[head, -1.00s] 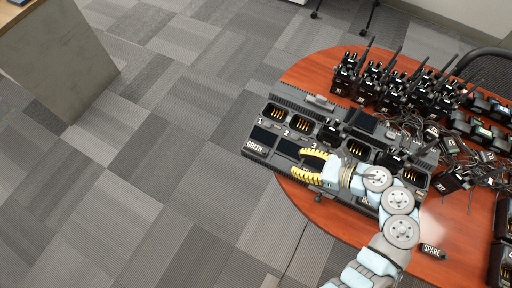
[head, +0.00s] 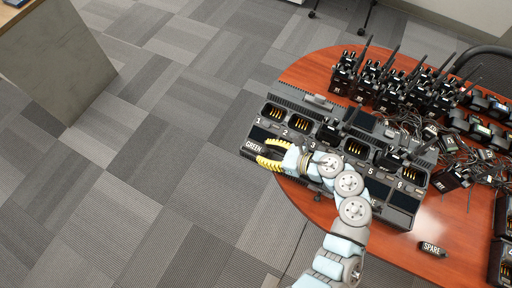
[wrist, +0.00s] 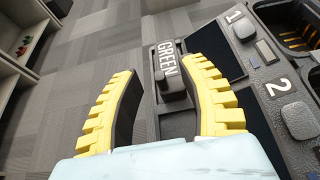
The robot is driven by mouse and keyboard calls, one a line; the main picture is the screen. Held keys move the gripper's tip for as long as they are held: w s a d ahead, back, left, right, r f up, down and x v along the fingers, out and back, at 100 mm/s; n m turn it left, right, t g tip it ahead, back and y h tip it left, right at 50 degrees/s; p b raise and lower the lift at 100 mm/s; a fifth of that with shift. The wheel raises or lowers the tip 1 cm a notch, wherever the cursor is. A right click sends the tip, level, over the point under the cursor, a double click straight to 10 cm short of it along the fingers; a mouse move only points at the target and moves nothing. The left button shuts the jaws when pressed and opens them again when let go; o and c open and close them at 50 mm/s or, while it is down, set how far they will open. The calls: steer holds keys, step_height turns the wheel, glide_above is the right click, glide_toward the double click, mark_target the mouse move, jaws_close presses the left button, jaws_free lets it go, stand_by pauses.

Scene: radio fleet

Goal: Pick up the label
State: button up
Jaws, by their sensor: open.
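The black label with white GREEN lettering (head: 254,147) sits at the left front end of the charger (head: 268,135). In the wrist view the GREEN label (wrist: 166,62) stands between the tips of my fingers, with a dark block-like part behind its lettering. My gripper (head: 263,153) has yellow ribbed fingers and is open; in the wrist view my gripper (wrist: 158,75) has one finger on each side of the label, with a gap visible to the left one. I cannot tell whether the right finger touches it. Another label reading SPARE (head: 432,249) lies on the table at the right.
The charger's numbered slots run rightward, some holding radios. Several upright radios (head: 390,85) stand behind on the red-brown table (head: 455,215). Tangled cables and small devices (head: 450,150) crowd the right. Open carpet lies left of the table. A cabinet (head: 60,60) stands at the far left.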

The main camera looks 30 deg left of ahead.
mark_target(264, 151)
steer(key=shift+a+f, duration=0.15)
steer(key=shift+a, duration=0.25)
jaws_close()
step_height(264, 151, up, 10)
steer(key=shift+r+p, duration=0.1)
steer(key=shift+p, duration=0.55)
